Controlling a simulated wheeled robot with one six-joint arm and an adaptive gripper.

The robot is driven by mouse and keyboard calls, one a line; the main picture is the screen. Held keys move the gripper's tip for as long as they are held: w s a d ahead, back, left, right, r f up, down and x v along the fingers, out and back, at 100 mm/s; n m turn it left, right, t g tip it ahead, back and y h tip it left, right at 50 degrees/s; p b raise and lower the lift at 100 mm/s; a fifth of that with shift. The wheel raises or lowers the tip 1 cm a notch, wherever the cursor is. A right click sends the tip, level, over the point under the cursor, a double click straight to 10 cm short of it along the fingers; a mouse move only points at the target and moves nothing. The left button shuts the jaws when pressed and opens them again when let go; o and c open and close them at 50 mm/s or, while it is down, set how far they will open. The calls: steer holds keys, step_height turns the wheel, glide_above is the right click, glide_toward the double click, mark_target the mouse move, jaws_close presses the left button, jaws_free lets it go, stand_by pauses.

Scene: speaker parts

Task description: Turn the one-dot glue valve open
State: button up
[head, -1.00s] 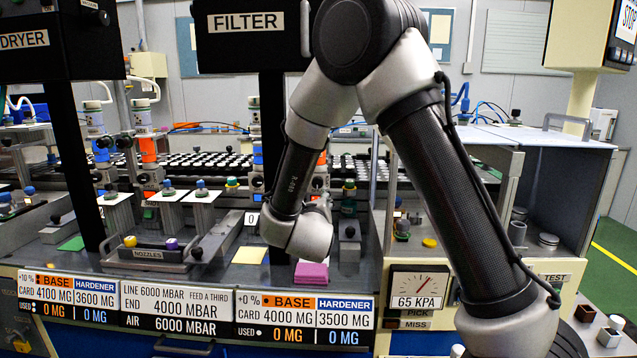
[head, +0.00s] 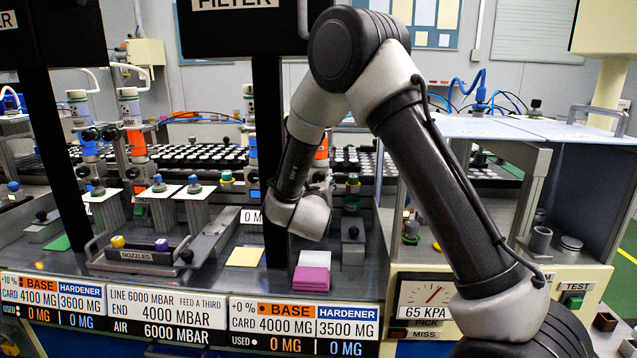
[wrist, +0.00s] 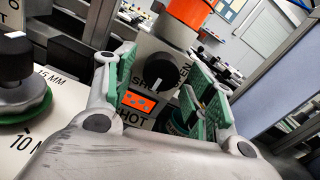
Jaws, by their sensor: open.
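In the wrist view my gripper (wrist: 165,86) is open, its green-padded fingers apart. Between and beyond them is a black knob (wrist: 159,86) with a white pointer line, on a pale panel with partly hidden lettering. The fingers do not appear closed on the knob. An orange label (wrist: 138,102) with small dark marks sits below the knob, above the word SHOT; I cannot count its dots surely. An orange-banded cylinder (wrist: 188,10) rises above the panel. In the head view my wrist hides the gripper and this knob. I cannot tell which valve is the one-dot one.
In the wrist view a black knob on a green base (wrist: 15,92) stands close at left. In the head view, orange (head: 131,110) and blue-banded (head: 82,120) dispensers stand at left. A nozzle tray (head: 140,255), yellow pad (head: 245,257) and pink block (head: 310,278) lie on the bench.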

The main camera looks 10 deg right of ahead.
steer(key=shift+w, duration=0.25)
steer(key=shift+c, duration=0.3)
steer(key=c, duration=0.9)
steer(key=shift+c, duration=0.2)
